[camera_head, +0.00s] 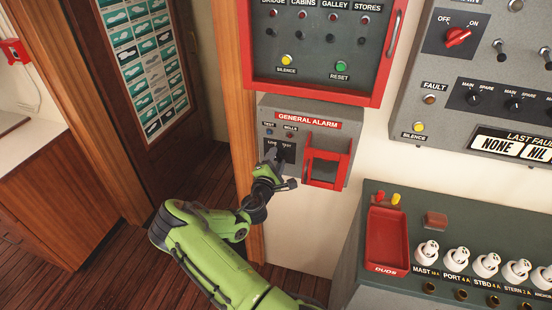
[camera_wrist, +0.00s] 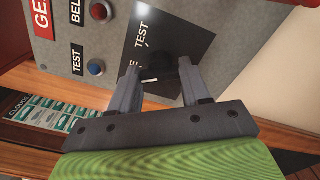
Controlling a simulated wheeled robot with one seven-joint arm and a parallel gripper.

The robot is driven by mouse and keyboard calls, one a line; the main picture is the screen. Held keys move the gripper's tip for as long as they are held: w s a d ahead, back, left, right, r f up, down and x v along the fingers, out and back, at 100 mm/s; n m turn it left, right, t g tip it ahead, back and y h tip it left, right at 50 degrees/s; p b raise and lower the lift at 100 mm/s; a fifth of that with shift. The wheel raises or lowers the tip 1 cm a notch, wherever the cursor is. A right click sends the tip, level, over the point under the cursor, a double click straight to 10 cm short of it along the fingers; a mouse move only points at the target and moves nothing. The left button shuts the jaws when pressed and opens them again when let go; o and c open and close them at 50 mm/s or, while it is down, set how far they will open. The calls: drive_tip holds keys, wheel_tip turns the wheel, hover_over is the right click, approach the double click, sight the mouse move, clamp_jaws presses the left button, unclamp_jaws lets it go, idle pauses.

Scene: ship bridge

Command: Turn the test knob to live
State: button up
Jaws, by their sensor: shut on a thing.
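The general alarm box (camera_head: 345,128) is a grey wall box with a black plate lettered LIVE and TEST (camera_head: 288,147). The black plate (camera_wrist: 205,48) also fills the middle of the wrist view, where TEST is readable and LIVE is mostly hidden. My gripper (camera_head: 274,158) is at this plate. In the wrist view my gripper (camera_wrist: 163,74) is shut on the dark test knob (camera_wrist: 168,78), one finger on each side. A short white mark shows beside the knob; I cannot tell which label it points to. In the head view the gripper hides most of the knob.
A red-framed cover (camera_head: 327,160) is right of the plate, close to my gripper. A blue test lamp (camera_wrist: 96,67) and a red bells lamp (camera_wrist: 101,12) are on the box. A red-framed panel (camera_head: 310,85) is above; a console (camera_head: 455,205) stands lower right.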

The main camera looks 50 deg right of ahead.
drive_tip(key=shift+f+n, duration=0.15)
drive_tip(key=shift+n, duration=0.35)
drive_tip(key=o, duration=1.1)
drive_tip(key=shift+c, duration=0.2)
drive_tip(key=b+v, duration=0.2)
drive_tip(key=v, duration=1.3)
drive_tip(key=shift+s+a, duration=0.2)
drive_tip(key=shift+a, duration=0.2)
